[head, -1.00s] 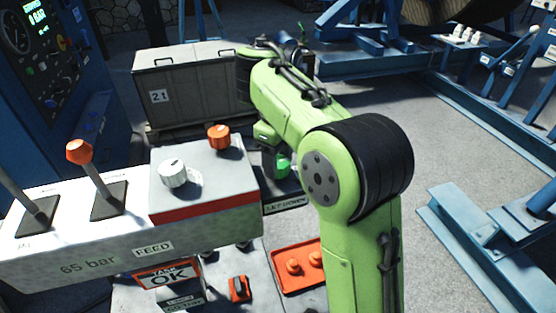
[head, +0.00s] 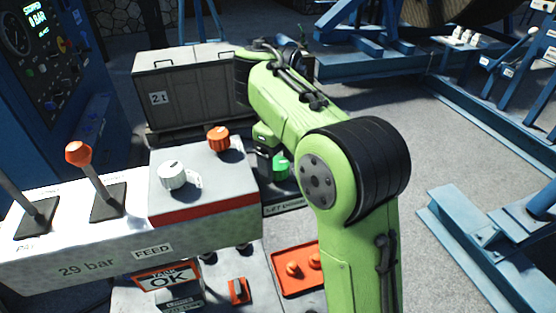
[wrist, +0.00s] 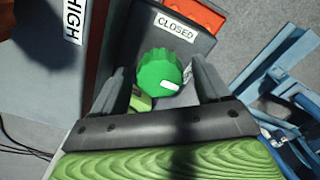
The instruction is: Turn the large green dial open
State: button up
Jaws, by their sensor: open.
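The large green dial (wrist: 160,70) has a ridged edge and a white pointer mark near its lower right side in the wrist view. A white CLOSED label (wrist: 176,26) lies just beyond it. My gripper (wrist: 161,72) is open, with one dark finger on each side of the dial; I cannot tell whether either finger touches it. In the head view the green dial (head: 281,167) shows beside my arm, right of the grey console box, and is partly hidden by the arm.
The console (head: 80,240) reads 29 bar and carries levers, a white knob (head: 172,175) and an orange knob (head: 218,138). A red tray (head: 300,270) with orange knobs is in front. A grey crate (head: 190,85) stands behind. Blue steel frames (head: 470,235) lie right.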

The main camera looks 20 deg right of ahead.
aim_at(279, 163)
notch_tip(279, 163, up, 16)
jog(key=p, duration=1.2)
jog(key=shift+f, duration=0.1)
